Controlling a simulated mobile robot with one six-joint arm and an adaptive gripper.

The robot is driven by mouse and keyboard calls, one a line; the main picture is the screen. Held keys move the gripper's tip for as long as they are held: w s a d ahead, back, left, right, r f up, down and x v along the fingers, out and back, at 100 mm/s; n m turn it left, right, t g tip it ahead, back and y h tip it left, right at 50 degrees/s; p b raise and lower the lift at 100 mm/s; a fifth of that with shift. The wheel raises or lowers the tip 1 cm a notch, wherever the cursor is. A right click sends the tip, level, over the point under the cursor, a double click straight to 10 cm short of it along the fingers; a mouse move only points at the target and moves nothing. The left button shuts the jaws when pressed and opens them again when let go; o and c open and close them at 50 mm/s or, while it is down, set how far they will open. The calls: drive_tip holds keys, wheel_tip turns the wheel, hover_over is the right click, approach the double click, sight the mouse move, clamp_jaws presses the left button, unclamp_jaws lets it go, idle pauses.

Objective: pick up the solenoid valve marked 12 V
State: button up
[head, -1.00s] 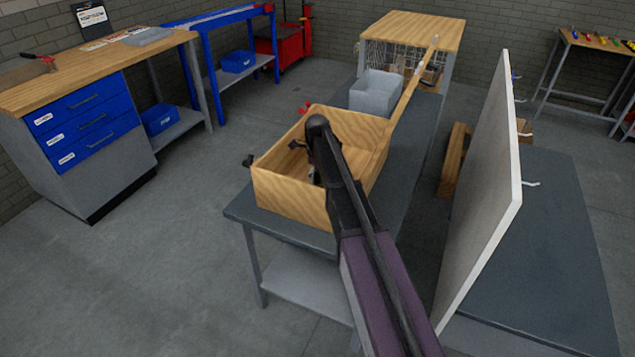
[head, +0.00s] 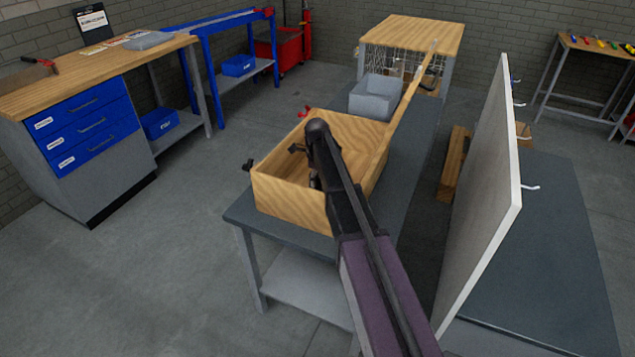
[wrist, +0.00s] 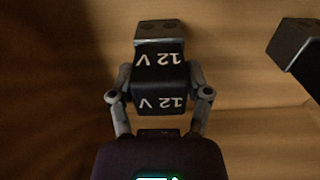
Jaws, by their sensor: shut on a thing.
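The solenoid valve (wrist: 160,82), a black block with white "12 V" marks on two faces and a grey end, is in the middle of the wrist view. My gripper (wrist: 159,94) is shut on it, one finger on each side. The valve is inside the wooden box (head: 290,204), close to a wood surface; I cannot tell whether it touches it. In the head view, my arm and the box wall hide the valve and most of my gripper.
Another dark block with a grey end (wrist: 293,42) lies to the right in the wrist view. The box stands on a grey table (head: 402,185), with a grey bin (head: 376,98) behind it. A tall pale panel (head: 487,200) stands to the right.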

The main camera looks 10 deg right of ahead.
drive_tip(key=shift+r, duration=0.2)
wheel_tip(320, 180, up, 10)
drive_tip(key=p, duration=1)
drive_tip(key=shift+f, duration=0.25)
drive_tip(key=shift+r, duration=0.1)
idle(0.4)
